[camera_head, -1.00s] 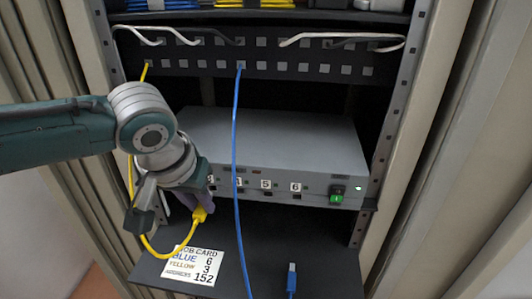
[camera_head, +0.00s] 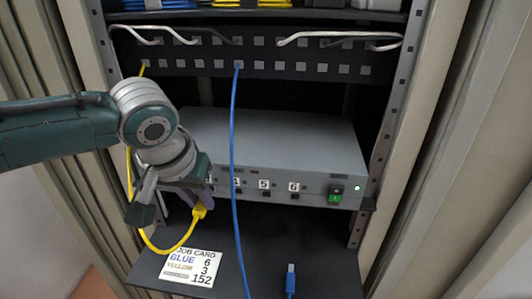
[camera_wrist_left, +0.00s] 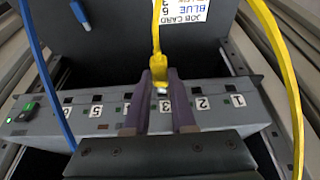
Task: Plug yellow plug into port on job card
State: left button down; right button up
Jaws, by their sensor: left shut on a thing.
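My left gripper (camera_head: 196,192) is shut on the yellow plug (camera_head: 201,211) in front of the grey box's front face. In the left wrist view, the fingers (camera_wrist_left: 160,100) grip the yellow plug (camera_wrist_left: 158,68) from both sides, with its pale tip toward the box at label 3 (camera_wrist_left: 167,106). Port 3 is hidden behind the plug, and I cannot tell whether the tip is inside it. The job card (camera_head: 190,267) lies on the shelf and reads blue 6, yellow 3, 152. My right gripper is not in view.
The grey box (camera_head: 270,140) has a row of numbered ports and a green switch (camera_head: 335,196). A blue cable (camera_head: 234,130) hangs across its front. The yellow cable (camera_head: 150,243) loops left of the gripper.

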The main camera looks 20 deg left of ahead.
pick_arm(q)
jog(key=shift+w, duration=0.3)
dwell(0.5)
jog(key=shift+w+a+b, duration=0.3)
jog(key=shift+w+b, duration=0.6)
jog(key=shift+b, duration=0.05)
dwell(0.8)
jog(key=c, duration=0.7)
grip_release()
jog(key=shift+r, duration=0.1)
